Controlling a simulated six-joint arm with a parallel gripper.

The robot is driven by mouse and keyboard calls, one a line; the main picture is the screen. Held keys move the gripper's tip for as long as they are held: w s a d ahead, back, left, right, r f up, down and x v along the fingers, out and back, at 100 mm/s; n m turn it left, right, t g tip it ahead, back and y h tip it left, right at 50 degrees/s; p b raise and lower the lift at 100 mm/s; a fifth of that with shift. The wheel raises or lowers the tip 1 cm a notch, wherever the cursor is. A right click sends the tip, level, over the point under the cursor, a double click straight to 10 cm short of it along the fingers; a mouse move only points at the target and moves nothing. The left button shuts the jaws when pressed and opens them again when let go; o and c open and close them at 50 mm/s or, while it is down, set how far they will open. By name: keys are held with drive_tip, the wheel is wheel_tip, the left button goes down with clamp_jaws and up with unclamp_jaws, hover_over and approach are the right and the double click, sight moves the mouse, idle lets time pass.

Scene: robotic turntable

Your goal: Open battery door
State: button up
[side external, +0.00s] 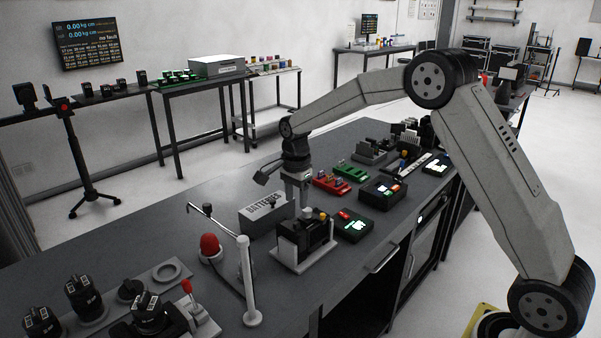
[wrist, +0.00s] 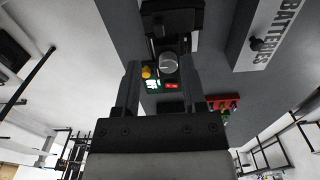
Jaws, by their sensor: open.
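A grey box lettered BATTERIES (side external: 267,214) stands on the bench in the side view. In the wrist view the box (wrist: 272,38) is at the upper right, with a black knob on its face. A black device (side external: 308,238) on a pale base stands in front of my gripper; it also shows in the wrist view (wrist: 172,20). I cannot tell which part is the battery door. My gripper (side external: 297,202) points down beside the box, above or behind the device. In the wrist view its fingers (wrist: 163,68) are apart, with a silver round knob (wrist: 168,64) seen between them; contact is unclear.
A red beacon (side external: 210,246) and a white post (side external: 246,280) stand left of the device. Units with lit screens (side external: 353,226) and red and green trays (side external: 332,182) are to the right and behind.

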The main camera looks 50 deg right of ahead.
sight(296, 223)
drive_tip(key=shift+f, duration=3.55)
clamp_jaws()
